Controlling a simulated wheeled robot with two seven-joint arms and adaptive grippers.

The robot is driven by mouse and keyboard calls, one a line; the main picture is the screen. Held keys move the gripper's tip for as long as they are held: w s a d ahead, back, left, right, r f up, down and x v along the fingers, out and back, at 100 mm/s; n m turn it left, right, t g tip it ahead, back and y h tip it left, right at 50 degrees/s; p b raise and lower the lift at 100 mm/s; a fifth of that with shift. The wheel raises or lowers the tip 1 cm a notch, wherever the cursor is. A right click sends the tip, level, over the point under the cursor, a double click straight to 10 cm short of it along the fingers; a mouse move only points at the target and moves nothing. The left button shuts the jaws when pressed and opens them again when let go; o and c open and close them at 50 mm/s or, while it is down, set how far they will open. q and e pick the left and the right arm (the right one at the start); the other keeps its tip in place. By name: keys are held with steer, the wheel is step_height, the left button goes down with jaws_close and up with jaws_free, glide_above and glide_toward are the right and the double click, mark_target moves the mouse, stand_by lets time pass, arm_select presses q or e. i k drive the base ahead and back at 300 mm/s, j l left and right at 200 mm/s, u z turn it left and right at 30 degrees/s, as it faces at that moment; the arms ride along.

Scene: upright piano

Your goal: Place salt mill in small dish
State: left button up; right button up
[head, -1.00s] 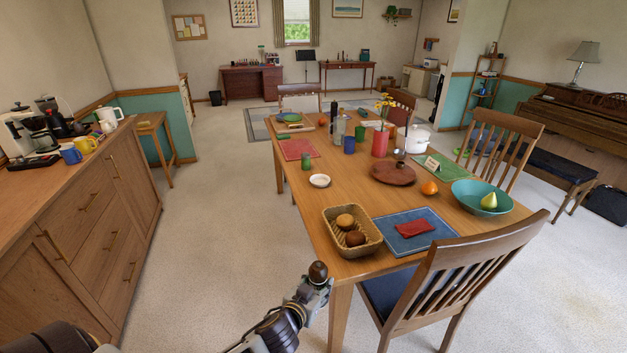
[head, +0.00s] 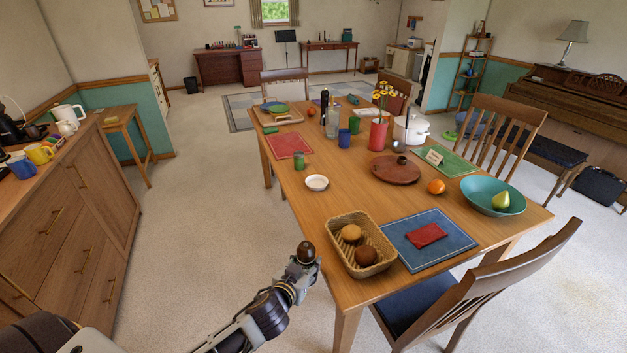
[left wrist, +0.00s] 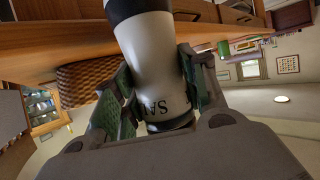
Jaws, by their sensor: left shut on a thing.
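My left gripper (head: 304,262) is shut on the salt mill (head: 306,251), whose dark rounded top shows in the head view. In the left wrist view the mill (left wrist: 158,60) is a pale cylinder with dark ends and part of a dark word on its side, held between both finger pads. The gripper is beside the table's near left edge, off the tabletop. The small white dish (head: 316,183) lies on the table near its left edge, beyond the gripper, and looks empty. My right gripper is not in view.
On the table (head: 345,205), a wicker basket (head: 384,265) with bread rolls stands at the near left corner, close to my gripper. A blue placemat (head: 400,240) lies right of the basket. Wood between dish and basket is bare.

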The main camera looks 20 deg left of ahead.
mark_target(316, 184)
steer(key=i+j, duration=0.25)
steer(key=j, duration=0.15)
steer(key=i+j, duration=0.25)
steer(key=j, duration=0.15)
steer(key=i+j, duration=0.25)
steer(key=j, duration=0.15)
steer(key=z, duration=0.05)
